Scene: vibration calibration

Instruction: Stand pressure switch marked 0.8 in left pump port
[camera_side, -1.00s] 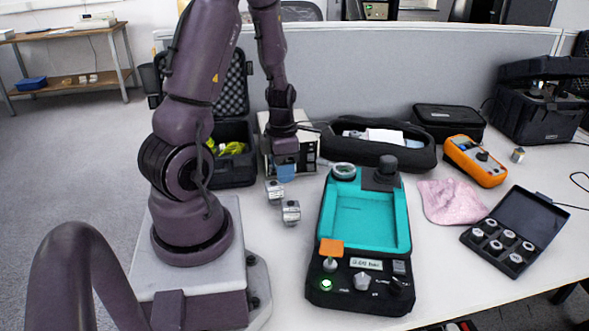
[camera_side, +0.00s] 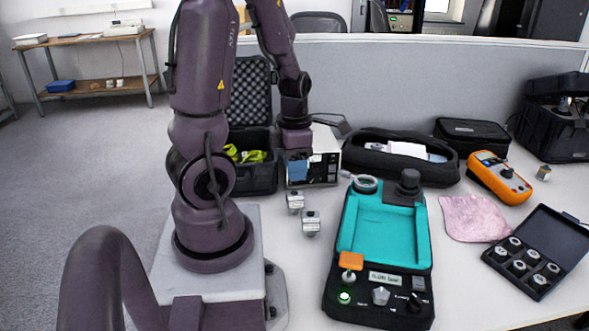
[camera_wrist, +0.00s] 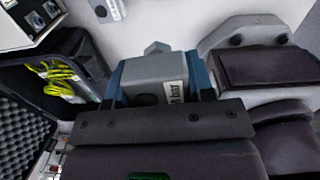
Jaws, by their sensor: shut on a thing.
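In the wrist view my gripper (camera_wrist: 160,82) is shut on a grey boxy pressure switch (camera_wrist: 150,70), with a blue finger on each side. Its white label shows "bar", but the number is not readable. In the side view my gripper (camera_side: 298,170) is raised behind two silver switches (camera_side: 295,201) (camera_side: 311,222) standing on the table; their marks are too small to read, and the held switch cannot be made out. The pump (camera_side: 383,235), with a teal top tray, stands to the right. Its left port (camera_side: 365,183) is a pale ring that looks empty; a black knob-like part (camera_side: 408,184) is at its right.
A black pouch (camera_side: 400,157), an orange meter (camera_side: 498,176), a pink cloth (camera_side: 473,217) and a case of fittings (camera_side: 530,255) lie beyond the pump.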

